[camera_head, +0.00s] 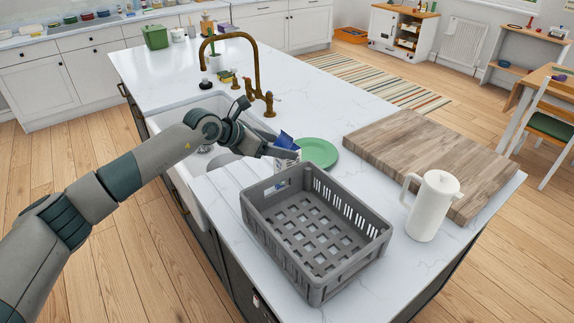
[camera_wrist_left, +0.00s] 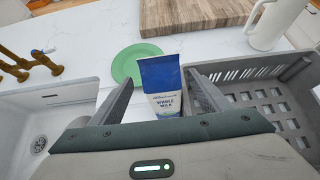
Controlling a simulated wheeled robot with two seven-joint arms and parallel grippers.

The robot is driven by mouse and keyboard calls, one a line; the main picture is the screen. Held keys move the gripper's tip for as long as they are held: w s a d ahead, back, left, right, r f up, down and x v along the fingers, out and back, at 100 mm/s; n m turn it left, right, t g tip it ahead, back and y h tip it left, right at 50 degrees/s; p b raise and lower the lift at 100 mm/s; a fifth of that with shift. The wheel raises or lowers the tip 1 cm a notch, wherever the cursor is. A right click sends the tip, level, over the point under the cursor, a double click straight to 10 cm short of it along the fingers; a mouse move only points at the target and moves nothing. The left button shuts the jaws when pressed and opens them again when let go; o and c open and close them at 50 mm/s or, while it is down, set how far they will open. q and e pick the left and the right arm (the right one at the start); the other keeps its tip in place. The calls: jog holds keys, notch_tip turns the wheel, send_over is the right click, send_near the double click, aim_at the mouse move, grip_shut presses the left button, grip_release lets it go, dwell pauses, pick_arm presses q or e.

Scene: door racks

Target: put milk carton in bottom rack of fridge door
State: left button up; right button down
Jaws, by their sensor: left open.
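The milk carton (camera_head: 286,140) stands on the white counter between the sink, the green plate and the grey crate. In the wrist view, the blue and white carton (camera_wrist_left: 162,82) shows its "whole milk" label and is upright. My left gripper (camera_head: 281,153) is open at the carton. In the wrist view its two fingers lie on either side of the carton, with a gap on the left and little visible gap on the right. My right gripper is not in view. No fridge door or rack is in view.
An empty grey crate (camera_head: 318,260) is close to the right of the carton. A green plate (camera_head: 320,153) lies just behind it. A wooden board (camera_head: 430,155) and white jug (camera_head: 433,208) stand farther right. The sink (camera_head: 180,175) and brass tap (camera_head: 262,95) are left.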

pick_arm(q)
jog(key=p+x, duration=0.1)
jog(key=x, duration=0.1)
jog(key=shift+d+f+p, duration=0.25)
jog(key=shift+d+p, duration=0.1)
jog(key=shift+d, duration=0.05)
jog(key=shift+w+d+f, duration=0.3)
jog(key=shift+f, duration=0.1)
jog(key=c, duration=1.5)
grip_shut()
jog(key=shift+w+r, duration=0.1)
jog(key=shift+w, duration=0.05)
